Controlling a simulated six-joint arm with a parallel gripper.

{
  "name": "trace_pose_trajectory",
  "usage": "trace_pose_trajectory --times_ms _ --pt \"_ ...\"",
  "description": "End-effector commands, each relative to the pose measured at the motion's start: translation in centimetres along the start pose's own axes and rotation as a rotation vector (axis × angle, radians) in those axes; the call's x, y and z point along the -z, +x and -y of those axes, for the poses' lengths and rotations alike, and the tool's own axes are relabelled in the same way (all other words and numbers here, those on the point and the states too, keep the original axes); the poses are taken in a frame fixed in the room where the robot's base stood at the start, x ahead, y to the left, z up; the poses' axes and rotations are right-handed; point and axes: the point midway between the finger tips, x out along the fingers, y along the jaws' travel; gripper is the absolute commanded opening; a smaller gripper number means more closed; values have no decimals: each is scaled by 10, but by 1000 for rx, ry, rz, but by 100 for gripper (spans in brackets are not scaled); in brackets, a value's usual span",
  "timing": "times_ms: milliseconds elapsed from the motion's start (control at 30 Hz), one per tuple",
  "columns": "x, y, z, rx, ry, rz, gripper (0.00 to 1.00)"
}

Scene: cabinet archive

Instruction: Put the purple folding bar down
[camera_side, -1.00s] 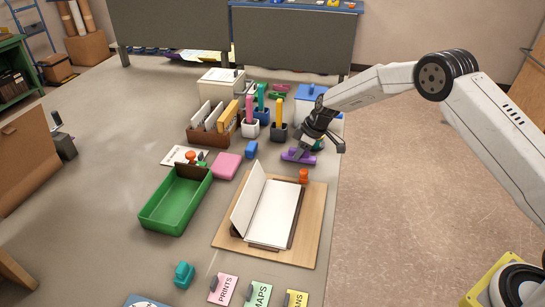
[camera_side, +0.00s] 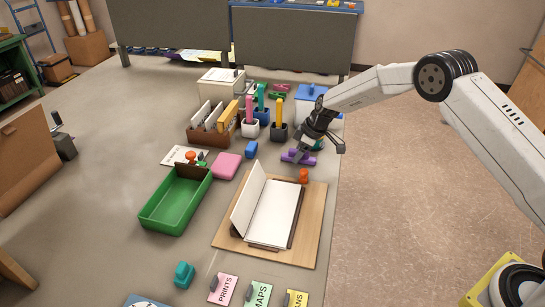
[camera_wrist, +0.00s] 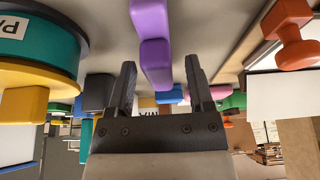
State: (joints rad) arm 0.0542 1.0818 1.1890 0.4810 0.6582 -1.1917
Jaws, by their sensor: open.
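The purple folding bar (camera_side: 309,160) lies on the table near its right edge in the side view, just below my gripper (camera_side: 303,153). In the wrist view the purple bar (camera_wrist: 154,62) runs down between the two fingers of my gripper (camera_wrist: 160,72). The fingers stand apart, with a gap visible on both sides of the bar. My gripper hides part of the bar in the side view.
An orange knob-shaped piece (camera_side: 303,176) stands close by on the wooden board (camera_side: 227,238) with an open white folder. Pen cups, including a dark one (camera_side: 279,133), stand left of the gripper. A teal round object (camera_wrist: 40,45) is close in the wrist view.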

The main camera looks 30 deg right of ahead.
Motion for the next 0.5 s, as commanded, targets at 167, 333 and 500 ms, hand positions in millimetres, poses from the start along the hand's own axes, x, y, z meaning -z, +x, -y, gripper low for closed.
trace_pose_trajectory --times_ms 167,333,500 --pt "1 -9 0 0 0 0 67" --pt "1 -26 -1 -1 0 -1 67" --pt "1 -49 -1 -1 -1 -2 67"
